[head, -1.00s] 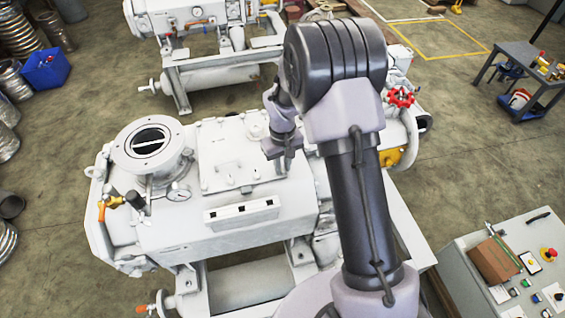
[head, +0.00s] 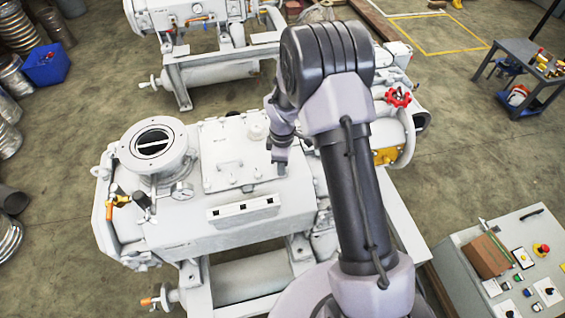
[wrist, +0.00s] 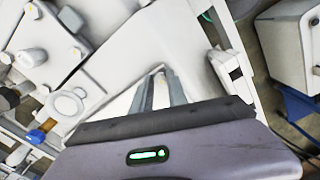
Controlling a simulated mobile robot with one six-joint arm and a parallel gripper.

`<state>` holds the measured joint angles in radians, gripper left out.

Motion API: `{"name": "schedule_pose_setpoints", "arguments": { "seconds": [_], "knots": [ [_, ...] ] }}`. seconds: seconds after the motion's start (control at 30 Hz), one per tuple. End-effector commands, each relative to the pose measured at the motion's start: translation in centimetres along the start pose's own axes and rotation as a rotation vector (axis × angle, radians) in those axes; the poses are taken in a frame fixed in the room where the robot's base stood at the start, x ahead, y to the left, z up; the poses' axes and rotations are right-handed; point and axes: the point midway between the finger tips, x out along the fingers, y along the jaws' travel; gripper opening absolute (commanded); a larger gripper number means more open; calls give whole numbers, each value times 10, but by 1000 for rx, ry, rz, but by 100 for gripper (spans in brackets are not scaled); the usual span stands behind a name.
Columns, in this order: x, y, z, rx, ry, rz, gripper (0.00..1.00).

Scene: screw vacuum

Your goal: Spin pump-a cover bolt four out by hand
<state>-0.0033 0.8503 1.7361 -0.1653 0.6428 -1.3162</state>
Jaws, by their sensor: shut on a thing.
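The near white pump (head: 215,225) carries a square cover plate (head: 225,155) on its top, with small bolts along its edges. I cannot tell how far out the bolt stands.
A white slotted bar (head: 243,207) is in front. A red handwheel (head: 398,97) is to the right. A control box (head: 505,265) stands at the lower right.

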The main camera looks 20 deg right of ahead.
Motion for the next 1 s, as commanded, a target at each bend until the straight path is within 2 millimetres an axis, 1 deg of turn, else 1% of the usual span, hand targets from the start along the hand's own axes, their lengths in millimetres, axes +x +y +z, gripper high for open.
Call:
{"name": "schedule_pose_setpoints", "arguments": {
  "seconds": [0.03, 0.6, 0.8, 1.0],
  "knots": [
    [1, -3, 1, -40, -3, -8, 0],
    [1, -3, 1, -568, -1, -9, 0],
    [2, -3, 1, -713, 0, -9, 0],
    [2, -3, 1, -816, 0, -9, 0]
  ]
}}
